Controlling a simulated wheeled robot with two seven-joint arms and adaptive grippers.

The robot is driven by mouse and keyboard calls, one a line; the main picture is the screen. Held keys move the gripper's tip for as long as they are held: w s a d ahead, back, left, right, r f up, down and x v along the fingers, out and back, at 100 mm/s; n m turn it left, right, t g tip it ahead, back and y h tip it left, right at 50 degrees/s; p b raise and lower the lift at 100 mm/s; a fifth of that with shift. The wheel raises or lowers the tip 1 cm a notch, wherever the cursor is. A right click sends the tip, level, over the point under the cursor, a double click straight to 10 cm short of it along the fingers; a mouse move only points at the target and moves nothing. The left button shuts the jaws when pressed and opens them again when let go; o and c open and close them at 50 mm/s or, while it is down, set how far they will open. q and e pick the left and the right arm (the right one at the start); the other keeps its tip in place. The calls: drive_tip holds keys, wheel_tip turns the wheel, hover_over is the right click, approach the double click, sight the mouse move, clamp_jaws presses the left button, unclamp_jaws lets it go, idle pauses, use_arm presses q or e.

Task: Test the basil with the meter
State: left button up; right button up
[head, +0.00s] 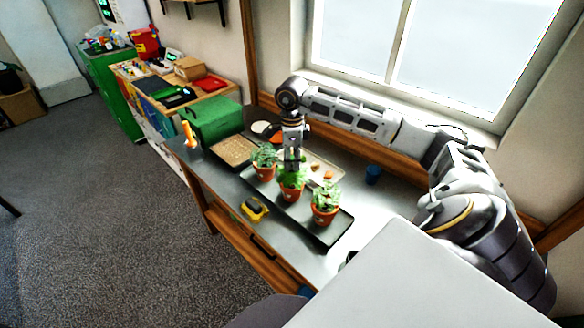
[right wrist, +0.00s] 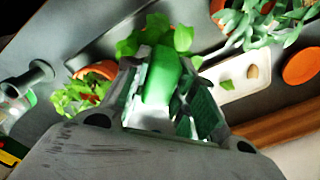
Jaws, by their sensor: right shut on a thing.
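Three potted plants stand in a row on a dark tray (head: 335,231). The middle one, with bright broad leaves, looks like the basil (head: 291,178); its leaves (right wrist: 180,38) show just beyond my fingers in the right wrist view. My right gripper (head: 292,158) points down right over this middle pot. It is shut on a green and white thing (right wrist: 162,78), which looks like the meter. The meter's lower end is hidden, so I cannot tell whether it touches the soil. My left gripper is not in view.
The other plants stand close by, at left (head: 264,157) and right (head: 326,197). A soil tray (head: 257,140), a green box (head: 215,120), a yellow-black item (head: 255,210) and a blue cup (head: 372,174) are around.

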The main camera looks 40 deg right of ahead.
idle(0.3)
drive_tip(key=o, duration=1.1)
drive_tip(key=shift+r, duration=6)
drive_tip(key=shift+r, duration=0.1)
wheel_tip(320, 180, up, 9)
drive_tip(key=p, duration=0.9)
